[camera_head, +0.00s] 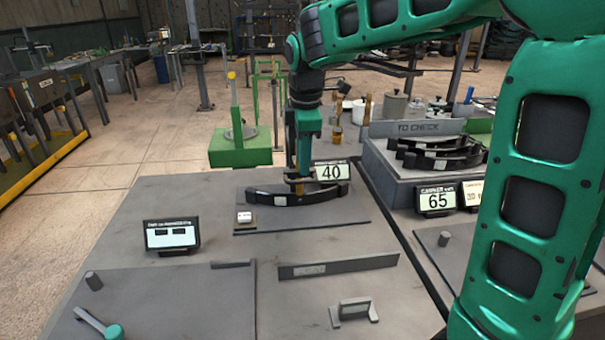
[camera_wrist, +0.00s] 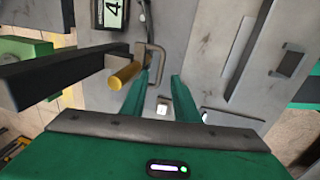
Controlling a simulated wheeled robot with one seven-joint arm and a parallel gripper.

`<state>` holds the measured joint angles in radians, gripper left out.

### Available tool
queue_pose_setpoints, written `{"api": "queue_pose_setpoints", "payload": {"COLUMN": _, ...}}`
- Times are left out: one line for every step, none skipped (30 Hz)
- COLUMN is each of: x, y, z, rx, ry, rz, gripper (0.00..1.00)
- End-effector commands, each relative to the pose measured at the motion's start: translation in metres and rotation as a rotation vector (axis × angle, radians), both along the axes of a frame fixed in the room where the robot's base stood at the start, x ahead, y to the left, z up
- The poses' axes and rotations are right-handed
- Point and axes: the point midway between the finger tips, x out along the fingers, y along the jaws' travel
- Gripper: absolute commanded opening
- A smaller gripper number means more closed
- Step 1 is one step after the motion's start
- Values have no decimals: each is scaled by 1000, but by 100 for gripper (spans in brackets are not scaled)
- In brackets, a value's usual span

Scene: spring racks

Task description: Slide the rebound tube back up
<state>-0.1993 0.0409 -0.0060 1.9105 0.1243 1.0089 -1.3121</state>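A dark curved leaf spring (camera_head: 272,198) lies on a grey plate under my gripper (camera_head: 302,172). In the wrist view the spring (camera_wrist: 45,78) comes in from the left. A brass-coloured tube (camera_wrist: 125,76), which looks like the rebound tube, sticks out at the spring's end. A thin bent metal clip (camera_wrist: 154,48) stands beside the tube. In the wrist view my gripper (camera_wrist: 160,75) has its two green fingers apart, close to the clip and just right of the tube. I cannot tell if they touch the clip. In the head view the fingers partly hide the tube.
A display reading 40 (camera_head: 331,172) stands right behind the spring. A small white block (camera_head: 244,217) sits at the plate's front left. A black-framed display (camera_head: 172,236), a handle (camera_head: 353,311) and a low bar (camera_head: 337,266) are nearer. A "TO CHECK" rack (camera_head: 418,128) is right.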

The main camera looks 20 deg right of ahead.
Motion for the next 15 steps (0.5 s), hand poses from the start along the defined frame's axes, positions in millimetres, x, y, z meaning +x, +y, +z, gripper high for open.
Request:
{"api": "queue_pose_setpoints", "payload": {"x": 1, "y": -1, "z": -9, "rx": 0, "ry": 2, "rz": -1, "gripper": 28}}
{"api": "queue_pose_setpoints", "payload": {"x": 2, "y": -1, "z": -14, "rx": 0, "ry": 2, "rz": -1, "gripper": 28}}
{"api": "queue_pose_setpoints", "payload": {"x": 3, "y": -1, "z": -20, "rx": 0, "ry": 2, "rz": -1, "gripper": 28}}
{"api": "queue_pose_setpoints", "payload": {"x": 4, "y": -2, "z": -25, "rx": -1, "ry": 3, "rz": -1, "gripper": 28}}
{"api": "queue_pose_setpoints", "payload": {"x": 5, "y": -2, "z": -29, "rx": -1, "ry": 2, "rz": -1, "gripper": 28}}
{"api": "queue_pose_setpoints", "payload": {"x": 6, "y": -2, "z": -33, "rx": -1, "ry": 0, "rz": -2, "gripper": 28}}
{"api": "queue_pose_setpoints", "payload": {"x": 6, "y": -2, "z": -36, "rx": 0, "ry": 1, "rz": -2, "gripper": 28}}
{"api": "queue_pose_setpoints", "payload": {"x": 7, "y": -2, "z": -39, "rx": 0, "ry": 1, "rz": -2, "gripper": 28}}
{"api": "queue_pose_setpoints", "payload": {"x": 7, "y": -2, "z": -42, "rx": -1, "ry": 0, "rz": -2, "gripper": 28}}
{"api": "queue_pose_setpoints", "payload": {"x": 8, "y": -2, "z": -44, "rx": -1, "ry": 0, "rz": -2, "gripper": 28}}
{"api": "queue_pose_setpoints", "payload": {"x": 8, "y": -2, "z": -46, "rx": -1, "ry": 0, "rz": -2, "gripper": 28}}
{"api": "queue_pose_setpoints", "payload": {"x": 8, "y": -2, "z": -47, "rx": -1, "ry": 0, "rz": -2, "gripper": 28}}
{"api": "queue_pose_setpoints", "payload": {"x": 8, "y": -2, "z": -48, "rx": 0, "ry": 0, "rz": -2, "gripper": 28}}
{"api": "queue_pose_setpoints", "payload": {"x": 8, "y": -2, "z": -49, "rx": 0, "ry": 0, "rz": -2, "gripper": 28}}
{"api": "queue_pose_setpoints", "payload": {"x": 9, "y": -2, "z": -49, "rx": 0, "ry": 0, "rz": -2, "gripper": 28}}
